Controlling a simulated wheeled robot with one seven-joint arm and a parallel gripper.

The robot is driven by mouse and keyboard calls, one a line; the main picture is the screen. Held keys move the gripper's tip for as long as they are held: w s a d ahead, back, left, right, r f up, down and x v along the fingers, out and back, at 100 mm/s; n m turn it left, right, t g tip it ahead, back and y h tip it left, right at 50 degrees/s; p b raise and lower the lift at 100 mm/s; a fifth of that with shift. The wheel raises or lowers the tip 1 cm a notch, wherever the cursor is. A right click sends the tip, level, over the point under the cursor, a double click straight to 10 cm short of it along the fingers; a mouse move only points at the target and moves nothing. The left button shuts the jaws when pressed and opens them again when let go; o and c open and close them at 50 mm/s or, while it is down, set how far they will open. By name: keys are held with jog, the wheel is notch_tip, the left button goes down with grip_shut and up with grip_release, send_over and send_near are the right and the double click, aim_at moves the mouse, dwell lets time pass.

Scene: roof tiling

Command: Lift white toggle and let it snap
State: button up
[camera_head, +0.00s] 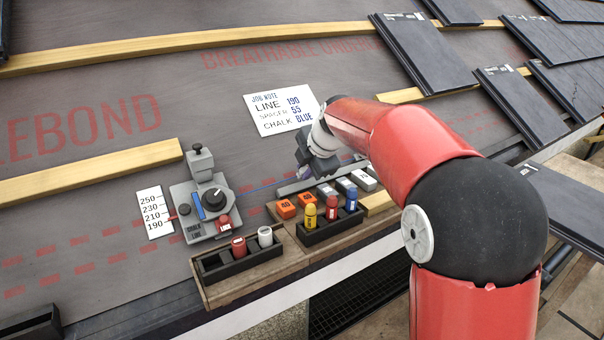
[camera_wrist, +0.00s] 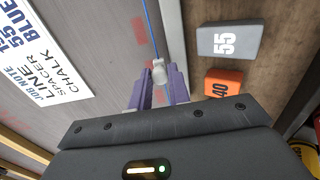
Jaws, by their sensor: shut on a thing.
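The white toggle (camera_wrist: 159,72) sits between the tips of my gripper (camera_wrist: 159,88) in the wrist view. My purple fingers are shut on it. A taut blue line (camera_wrist: 151,25) runs from the toggle to the top of that view. In the head view my gripper (camera_head: 300,182) is low over the grey roof underlay, right of the chalk line tool (camera_head: 207,212). The toggle cannot be made out there. A thin blue line shows faintly between the tool and my gripper. The tool has a black knob and a blue strip.
The job note (camera_head: 283,108) lies behind my gripper. In front stand spacer blocks, orange (camera_head: 286,209) and grey, and a black rack (camera_head: 328,227) with yellow, red and blue bottles. Another rack (camera_head: 238,262) holds red and white bottles. Slate tiles (camera_head: 425,50) lie at upper right.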

jog(key=shift+v, duration=1.55)
jog(key=o, duration=0.9)
jog(key=shift+r, duration=0.1)
jog(key=p+v, duration=0.1)
jog(key=v, duration=0.5)
jog(key=shift+p, duration=0.4)
jog(key=s+d+r+m+h+p, duration=0.1)
jog(key=s+d+r+m+p, duration=0.3)
jog(key=s+d+m, duration=0.4)
jog(key=s+d+f+m+h+p, duration=0.1)
jog(key=s+d+m, duration=0.1)
jog(key=s+m, duration=0.3)
jog(key=s+d+f+m+h+p, duration=0.1)
jog(key=s+d+m+p, duration=0.1)
jog(key=s+m, duration=0.4)
jog(key=s+d+f+m+h+p, duration=0.1)
jog(key=s+m, duration=0.4)
jog(key=s, duration=0.7)
jog(key=shift+s+d+f+m+p, duration=0.1)
jog(key=shift+d+f+m+p, duration=0.1)
jog(key=shift+d+p, duration=0.3)
jog(key=shift+d+f+m+p, duration=0.2)
jog(key=shift+d+p, duration=0.05)
jog(key=shift+d, duration=0.35)
